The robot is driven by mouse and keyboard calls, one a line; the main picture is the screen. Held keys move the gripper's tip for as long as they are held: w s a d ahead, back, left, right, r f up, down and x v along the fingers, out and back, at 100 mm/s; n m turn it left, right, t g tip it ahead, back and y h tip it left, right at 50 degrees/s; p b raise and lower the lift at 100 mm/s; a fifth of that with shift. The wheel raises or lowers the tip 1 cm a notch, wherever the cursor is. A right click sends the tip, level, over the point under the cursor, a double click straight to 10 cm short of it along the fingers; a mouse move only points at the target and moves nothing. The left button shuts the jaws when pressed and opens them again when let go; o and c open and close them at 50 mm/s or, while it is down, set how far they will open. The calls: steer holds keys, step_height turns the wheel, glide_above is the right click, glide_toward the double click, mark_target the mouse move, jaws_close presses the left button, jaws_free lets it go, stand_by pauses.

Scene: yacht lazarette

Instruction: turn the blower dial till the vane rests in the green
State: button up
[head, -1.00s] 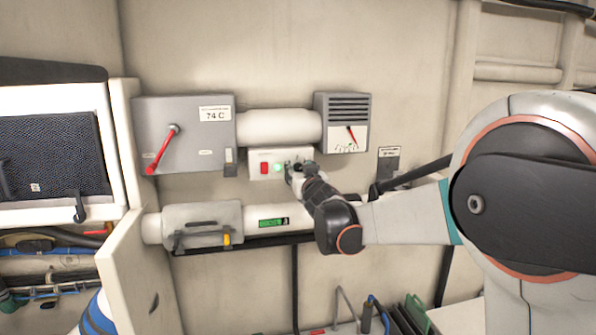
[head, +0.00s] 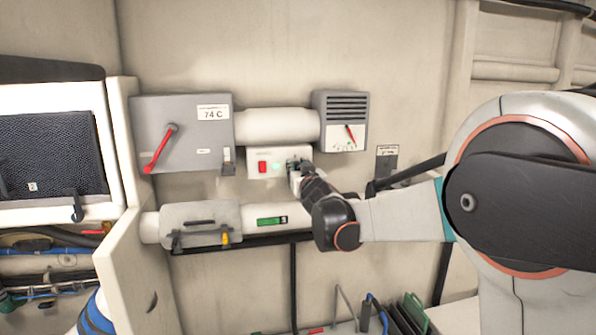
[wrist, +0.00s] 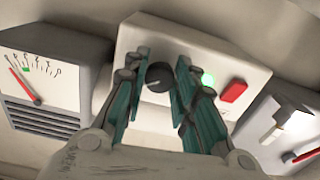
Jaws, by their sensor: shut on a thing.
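The blower dial (wrist: 159,77) is a round black knob with a pale mark, on a white control box (head: 264,154). My gripper (wrist: 160,70) has its teal-padded fingers on either side of the dial and is shut on it. In the head view my gripper (head: 296,170) largely hides the dial. The vane gauge (head: 343,137) is on a grey vented box to the upper right. Its red vane (wrist: 24,84) points beside the small green mark (wrist: 28,70), to the left of it in the wrist view and apart from it.
The control box also carries a green lamp (wrist: 208,79) and a red switch (wrist: 233,92). A grey box with a red lever (head: 160,148) and a 74 C label is at left. A white pipe (head: 277,127) runs above the control box. An open cabinet door (head: 138,270) stands at lower left.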

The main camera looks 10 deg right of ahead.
steer(key=n+b, duration=0.1)
steer(key=n, duration=0.4)
steer(key=shift+n, duration=0.4)
steer(key=n+b, duration=0.1)
steer(key=n, duration=0.4)
steer(key=shift+n, duration=0.3)
steer(key=o, duration=1.1)
steer(key=s, duration=1.2)
steer(key=shift+s, duration=0.15)
